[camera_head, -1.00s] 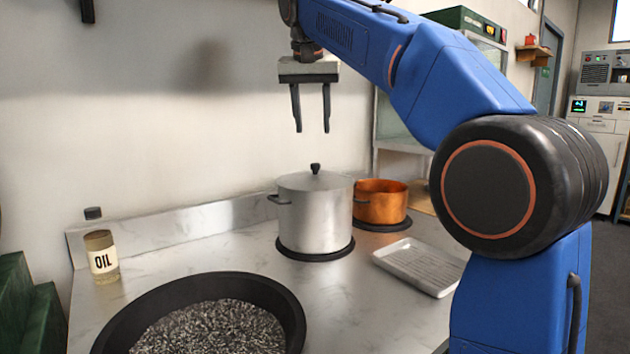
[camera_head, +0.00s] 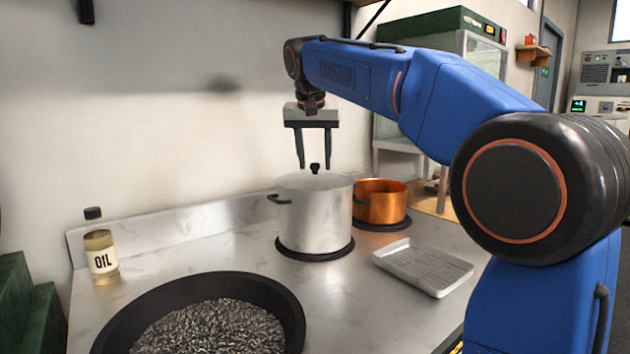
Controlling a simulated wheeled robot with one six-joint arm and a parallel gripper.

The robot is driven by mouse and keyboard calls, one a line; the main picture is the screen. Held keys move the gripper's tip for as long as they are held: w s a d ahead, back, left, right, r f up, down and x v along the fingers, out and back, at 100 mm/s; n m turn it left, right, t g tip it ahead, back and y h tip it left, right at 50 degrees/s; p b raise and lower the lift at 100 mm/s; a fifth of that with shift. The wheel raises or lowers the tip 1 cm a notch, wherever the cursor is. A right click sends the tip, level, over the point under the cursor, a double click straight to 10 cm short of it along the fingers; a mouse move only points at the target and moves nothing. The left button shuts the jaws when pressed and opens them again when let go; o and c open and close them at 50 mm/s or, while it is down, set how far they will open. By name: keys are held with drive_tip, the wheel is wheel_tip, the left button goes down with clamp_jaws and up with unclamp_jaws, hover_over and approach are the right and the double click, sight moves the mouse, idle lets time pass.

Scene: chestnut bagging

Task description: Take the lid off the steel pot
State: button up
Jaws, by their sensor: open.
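The steel pot (camera_head: 315,222) stands upright on a black round plate on the counter. Its lid (camera_head: 312,182) is on top, with a small black knob (camera_head: 314,168) at the centre. My gripper (camera_head: 314,166) points straight down with its two dark fingers apart. The fingertips are about level with the knob, one to each side of it in the picture. I cannot tell from this view whether the knob is exactly between them in depth. The gripper holds nothing.
A copper pot (camera_head: 381,204) stands close behind the steel pot at right. A white tray (camera_head: 424,266) lies to the right. A large black pan (camera_head: 128,325) is in front. An oil bottle (camera_head: 101,254) stands at left. The wall is close behind.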

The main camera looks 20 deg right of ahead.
clamp_jaws()
